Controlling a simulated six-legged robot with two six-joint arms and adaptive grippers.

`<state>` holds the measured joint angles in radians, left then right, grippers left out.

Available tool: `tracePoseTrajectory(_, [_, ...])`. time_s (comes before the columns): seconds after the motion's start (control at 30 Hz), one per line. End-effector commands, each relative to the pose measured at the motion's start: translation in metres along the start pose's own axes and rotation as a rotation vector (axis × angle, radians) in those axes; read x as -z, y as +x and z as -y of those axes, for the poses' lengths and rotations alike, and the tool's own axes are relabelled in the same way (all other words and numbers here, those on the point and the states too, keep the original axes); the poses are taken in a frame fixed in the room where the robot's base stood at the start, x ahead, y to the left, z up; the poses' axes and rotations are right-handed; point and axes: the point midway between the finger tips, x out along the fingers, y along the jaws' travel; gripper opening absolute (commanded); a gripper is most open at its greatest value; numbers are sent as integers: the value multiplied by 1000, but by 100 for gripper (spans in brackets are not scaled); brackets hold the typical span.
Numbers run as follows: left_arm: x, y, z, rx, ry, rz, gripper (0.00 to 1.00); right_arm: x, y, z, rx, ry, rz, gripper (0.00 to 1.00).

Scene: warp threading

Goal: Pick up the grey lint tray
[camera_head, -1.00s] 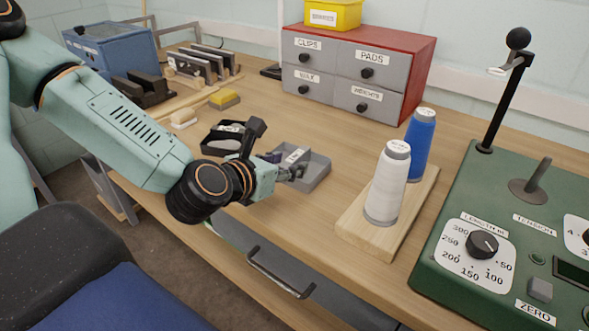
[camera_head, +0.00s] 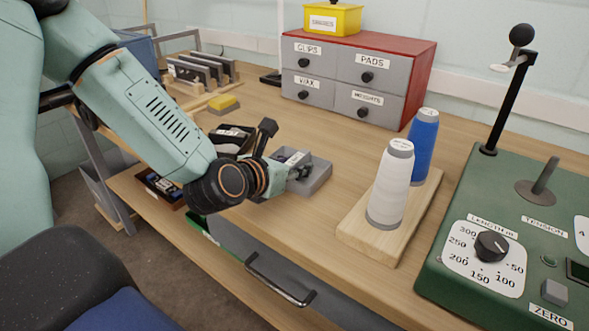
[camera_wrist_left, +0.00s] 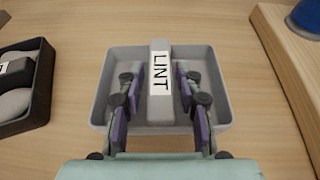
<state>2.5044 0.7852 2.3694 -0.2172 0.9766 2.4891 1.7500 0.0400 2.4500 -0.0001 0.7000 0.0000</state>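The grey lint tray (camera_head: 322,177) lies on the wooden bench, left of the thread cones. It is a shallow open box with a raised middle bar labelled LINT, which shows in the left wrist view (camera_wrist_left: 160,107). My left gripper (camera_wrist_left: 157,72) is open, with one purple-padded finger on each side of the bar. Gaps show between the pads and the bar. In the head view my left gripper (camera_head: 298,168) is over the tray and partly hides it. My right gripper is not in view.
A black tray (camera_wrist_left: 45,80) with grey pieces stands close on the left. A wooden board (camera_head: 352,228) with a white cone (camera_head: 391,185) and a blue cone (camera_head: 423,145) stands on the right. The drawer cabinet (camera_head: 330,110) is behind; the bench's front edge is near.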

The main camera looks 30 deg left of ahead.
Motion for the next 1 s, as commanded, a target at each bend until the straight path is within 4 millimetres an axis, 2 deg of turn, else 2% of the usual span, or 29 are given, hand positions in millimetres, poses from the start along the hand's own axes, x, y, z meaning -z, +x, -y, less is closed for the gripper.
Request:
tracePoseTrajectory(0.07, [0, 0, 0, 0, 0, 0, 26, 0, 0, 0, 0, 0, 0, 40])
tracePoseTrajectory(0.37, [0, 0, 0, 0, 0, 0, 0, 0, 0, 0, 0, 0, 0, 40])
tracePoseTrajectory(0.77, [-2, -1, 0, 0, 0, 1, 0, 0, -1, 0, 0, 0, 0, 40])
tracePoseTrajectory(0.87, [-13, -5, 0, -1, -1, 4, 0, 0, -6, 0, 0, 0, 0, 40])
tracePoseTrajectory(1.0, [-40, -16, 0, -1, -3, 7, 0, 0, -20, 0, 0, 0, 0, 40])
